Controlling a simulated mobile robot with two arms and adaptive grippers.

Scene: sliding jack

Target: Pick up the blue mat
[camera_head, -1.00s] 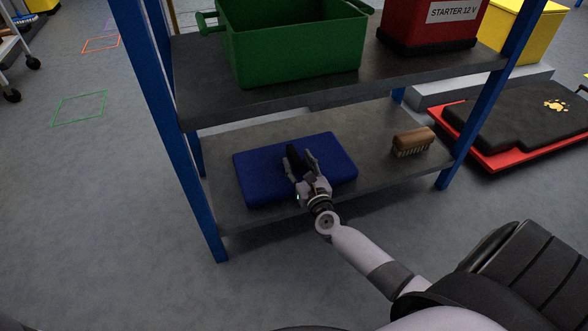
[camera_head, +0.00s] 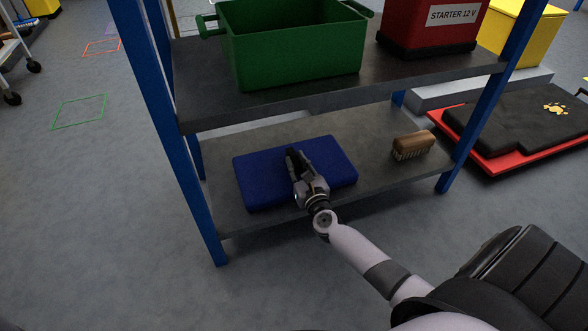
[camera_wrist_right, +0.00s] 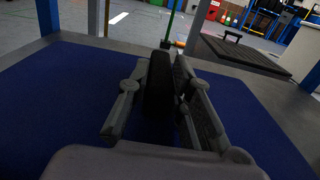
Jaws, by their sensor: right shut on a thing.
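The blue mat (camera_head: 335,160) lies flat on the lower shelf in the head view, and its blue surface (camera_wrist_right: 60,90) fills much of the right wrist view. My right gripper (camera_head: 294,156) is over the middle of the mat, its arm reaching in from the front. Its fingers (camera_wrist_right: 162,75) are closed around a dark upright piece standing on the mat. The fingers hide where that piece meets the mat. The mat still rests on the shelf. My left gripper is not in view.
A brush with a wooden back (camera_head: 413,145) lies on the lower shelf (camera_head: 375,180), right of the mat. A green bin (camera_head: 297,50) and a red box (camera_head: 430,25) stand on the upper shelf (camera_head: 200,75). Blue posts (camera_head: 465,125) frame the rack.

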